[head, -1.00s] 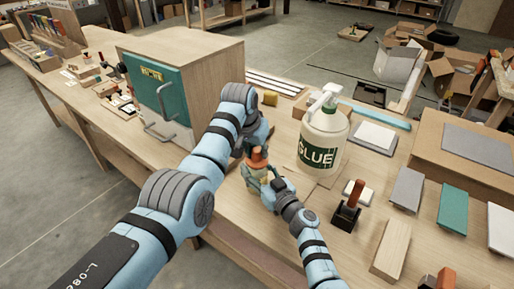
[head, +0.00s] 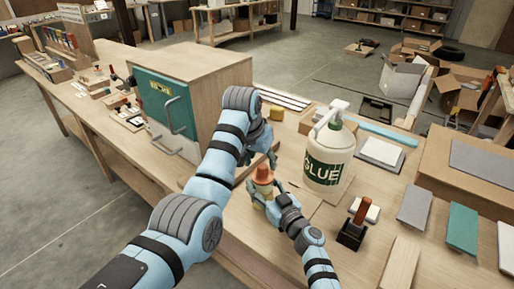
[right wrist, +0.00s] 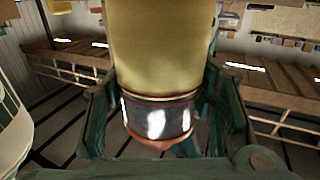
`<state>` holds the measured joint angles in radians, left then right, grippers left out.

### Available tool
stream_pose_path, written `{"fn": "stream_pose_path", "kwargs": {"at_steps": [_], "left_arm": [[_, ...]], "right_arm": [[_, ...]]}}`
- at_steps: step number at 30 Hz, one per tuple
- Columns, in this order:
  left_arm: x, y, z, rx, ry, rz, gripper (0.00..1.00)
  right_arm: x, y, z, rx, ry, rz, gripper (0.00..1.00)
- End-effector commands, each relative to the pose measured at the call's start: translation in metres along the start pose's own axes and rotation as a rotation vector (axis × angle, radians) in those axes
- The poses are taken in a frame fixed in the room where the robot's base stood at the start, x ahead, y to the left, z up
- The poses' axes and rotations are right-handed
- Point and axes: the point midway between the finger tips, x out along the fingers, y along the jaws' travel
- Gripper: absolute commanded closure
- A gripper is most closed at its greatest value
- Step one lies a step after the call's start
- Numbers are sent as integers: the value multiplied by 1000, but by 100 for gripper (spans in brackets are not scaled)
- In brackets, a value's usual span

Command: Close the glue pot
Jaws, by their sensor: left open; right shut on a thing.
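My right gripper (head: 271,196) is shut on the pot, with a finger on each side. In the right wrist view the pot's yellow body (right wrist: 163,55) fills the middle, with a dark shiny band below it. My left gripper (head: 262,158) is open, just behind and above the cap. Its fingertips are partly hidden, and I cannot tell whether they touch the cap. Whether the cap is fully seated is too small to tell.
A large white jug marked GLUE (head: 327,165) stands close to the right of the pot. A wooden cabinet with a green door (head: 165,105) stands at the left. A black block with a wooden handle (head: 352,232) and several boards lie at the right of the workbench.

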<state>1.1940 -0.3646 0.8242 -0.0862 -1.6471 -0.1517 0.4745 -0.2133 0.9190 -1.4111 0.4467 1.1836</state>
Motion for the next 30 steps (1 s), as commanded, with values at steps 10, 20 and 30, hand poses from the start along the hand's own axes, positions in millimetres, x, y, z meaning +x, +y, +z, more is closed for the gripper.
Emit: {"fn": "stream_pose_path", "kwargs": {"at_steps": [10,20,30], "left_arm": [[-69,0,0,1,2,0,51],[-78,0,0,1,0,0,51],[-78,0,0,1,0,0,51]], "right_arm": [[0,0,1,0,-2,0,99],[0,0,1,0,-2,0,99],[0,0,0,0,-1,0,26]]}}
